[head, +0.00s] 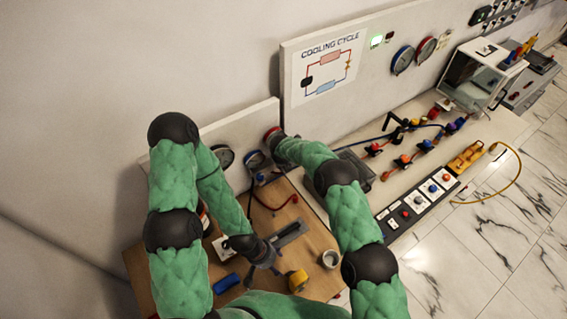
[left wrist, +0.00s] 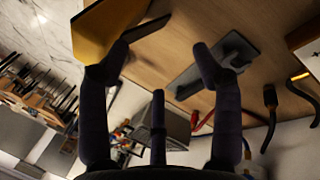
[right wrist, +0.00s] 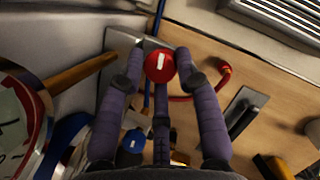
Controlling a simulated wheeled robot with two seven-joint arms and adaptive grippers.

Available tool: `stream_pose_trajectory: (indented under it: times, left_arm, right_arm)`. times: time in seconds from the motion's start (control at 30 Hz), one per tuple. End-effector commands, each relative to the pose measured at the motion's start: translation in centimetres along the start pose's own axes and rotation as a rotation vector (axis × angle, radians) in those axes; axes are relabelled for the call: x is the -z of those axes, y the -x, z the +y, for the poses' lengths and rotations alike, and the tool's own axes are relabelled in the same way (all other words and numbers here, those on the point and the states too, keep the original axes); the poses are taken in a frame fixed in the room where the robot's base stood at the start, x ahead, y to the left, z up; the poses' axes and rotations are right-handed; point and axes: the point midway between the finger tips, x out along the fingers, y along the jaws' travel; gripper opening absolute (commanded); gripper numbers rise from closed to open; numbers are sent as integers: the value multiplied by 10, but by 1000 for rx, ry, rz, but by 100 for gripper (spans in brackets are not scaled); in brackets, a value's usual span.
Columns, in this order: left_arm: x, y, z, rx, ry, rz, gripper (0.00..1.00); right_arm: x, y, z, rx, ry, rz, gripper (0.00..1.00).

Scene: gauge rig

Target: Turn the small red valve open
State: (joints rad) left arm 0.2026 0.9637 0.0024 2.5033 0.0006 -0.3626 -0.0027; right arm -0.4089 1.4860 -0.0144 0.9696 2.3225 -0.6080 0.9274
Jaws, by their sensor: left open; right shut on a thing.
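The small red valve (right wrist: 160,66) is a round red knob with a white mark, seen in the right wrist view. My right gripper (right wrist: 163,68) has its two fingers on either side of the knob and is shut on it. In the head view my right arm hides most of that spot. My left gripper (head: 263,271) is open and empty above the wooden bench, near a dark flat bar (head: 290,234). In the left wrist view its fingers (left wrist: 165,58) stand wide apart.
A yellow block (head: 298,280), a grey ring (head: 330,259) and a blue object (head: 227,283) lie on the wooden bench (head: 318,236) around my left gripper. A large gauge (right wrist: 18,120) and a blue knob (right wrist: 133,141) are close to my right gripper. A red hose (right wrist: 222,80) runs nearby.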

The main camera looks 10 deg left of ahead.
Motion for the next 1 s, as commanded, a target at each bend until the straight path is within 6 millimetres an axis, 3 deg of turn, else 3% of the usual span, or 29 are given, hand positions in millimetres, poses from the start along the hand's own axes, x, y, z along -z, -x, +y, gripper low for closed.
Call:
stream_pose_trajectory:
  times: [0.1, 0.6, 1.0]
  left_arm:
    - [0, -4, -2, 0, 0, 0, 65]
    - [1, -16, -6, 0, 0, 0, 65]
    - [1, -30, -11, 0, 0, 0, 65]
  right_arm:
    - [-8, 2, -3, -29, 59, -13, 1]
    - [-12, 4, -5, -175, 417, -22, 1]
    - [-14, 4, -6, -252, 609, -27, 1]
